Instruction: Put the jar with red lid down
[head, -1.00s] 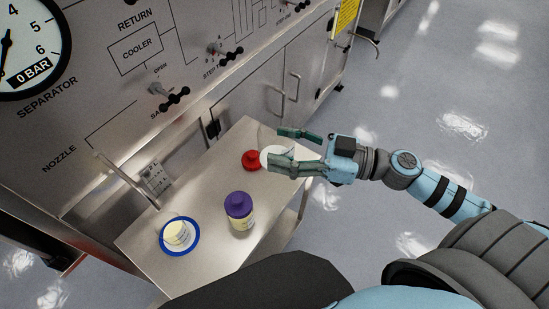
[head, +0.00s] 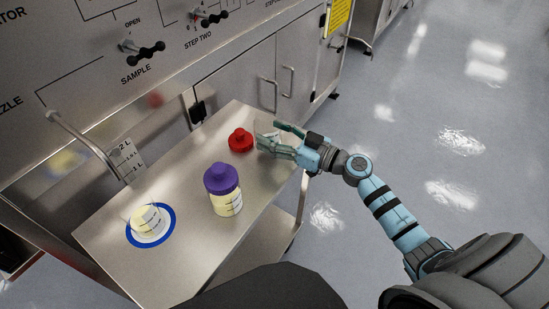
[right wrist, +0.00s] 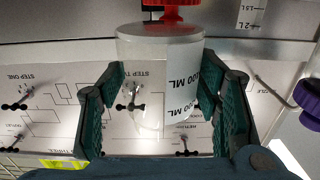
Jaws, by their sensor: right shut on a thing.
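A clear jar (head: 267,128) is held between the fingers of my right gripper (head: 283,140), at the far end of the small metal table. In the right wrist view the jar (right wrist: 150,85) fills the space between both fingers of my right gripper (right wrist: 165,110), and volume print shows on its side. The red lid (head: 240,140) is apart from the jar, just left of it, and appears to lie on the table. It also shows behind the jar in the right wrist view (right wrist: 172,12). The jar's height above the table is unclear. My left gripper is out of view.
On the metal table (head: 180,265) stand a purple-lidded jar (head: 225,190) and a pale yellow container (head: 146,217) on a blue-rimmed dish (head: 166,237). The cabinet front (head: 240,85) with valve handles rises behind. A bent pipe (head: 80,140) reaches toward the table's left.

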